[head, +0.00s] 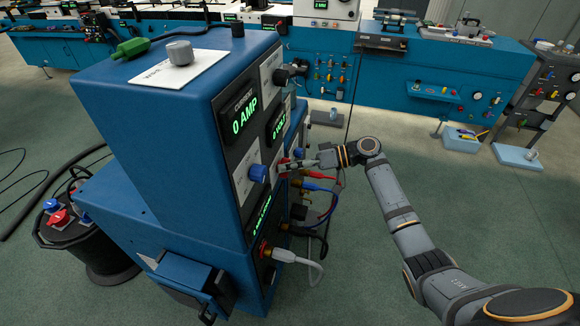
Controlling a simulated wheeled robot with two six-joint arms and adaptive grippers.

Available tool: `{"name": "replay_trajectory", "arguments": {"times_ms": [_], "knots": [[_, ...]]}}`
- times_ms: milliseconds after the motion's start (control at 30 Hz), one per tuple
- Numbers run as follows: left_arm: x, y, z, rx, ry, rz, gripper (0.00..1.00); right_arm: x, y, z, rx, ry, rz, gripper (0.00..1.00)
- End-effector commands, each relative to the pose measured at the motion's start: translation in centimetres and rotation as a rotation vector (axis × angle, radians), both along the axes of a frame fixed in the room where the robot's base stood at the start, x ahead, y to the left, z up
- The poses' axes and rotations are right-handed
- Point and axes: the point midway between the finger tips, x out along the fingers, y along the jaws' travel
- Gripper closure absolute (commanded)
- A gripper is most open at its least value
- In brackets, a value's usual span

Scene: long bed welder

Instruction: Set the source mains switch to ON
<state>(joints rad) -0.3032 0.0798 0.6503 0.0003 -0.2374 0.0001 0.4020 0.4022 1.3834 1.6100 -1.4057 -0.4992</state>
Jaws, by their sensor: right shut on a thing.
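The welding power source (165,130) is a tall blue cabinet left of centre. Its front panel faces right, with green displays reading 0 AMP (244,118) and 0 VOLT (279,125). My right gripper (287,165) reaches in from the right to the panel's far side. It is shut on a small control there, apparently the source mains switch, with some red showing at the fingertips. The fingers hide most of it, so its position cannot be read. My left gripper is not in view.
A blue knob (257,173) sticks out of the panel close to my right gripper. A black bin (90,245) stands at left.

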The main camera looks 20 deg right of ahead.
Motion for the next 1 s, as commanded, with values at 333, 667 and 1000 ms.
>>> {"name": "replay_trajectory", "arguments": {"times_ms": [333, 667, 1000], "knots": [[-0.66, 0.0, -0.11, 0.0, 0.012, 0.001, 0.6, 0.0, -0.01, -0.07, 0.026, 0.04, 0.001, 0.97], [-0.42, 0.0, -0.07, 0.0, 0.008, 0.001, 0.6, -0.01, -0.01, -0.09, 0.026, 0.04, 0.001, 0.63], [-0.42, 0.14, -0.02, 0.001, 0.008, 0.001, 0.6, 0.0, -0.05, -0.05, 0.025, 0.039, -0.001, 0.55]]}}
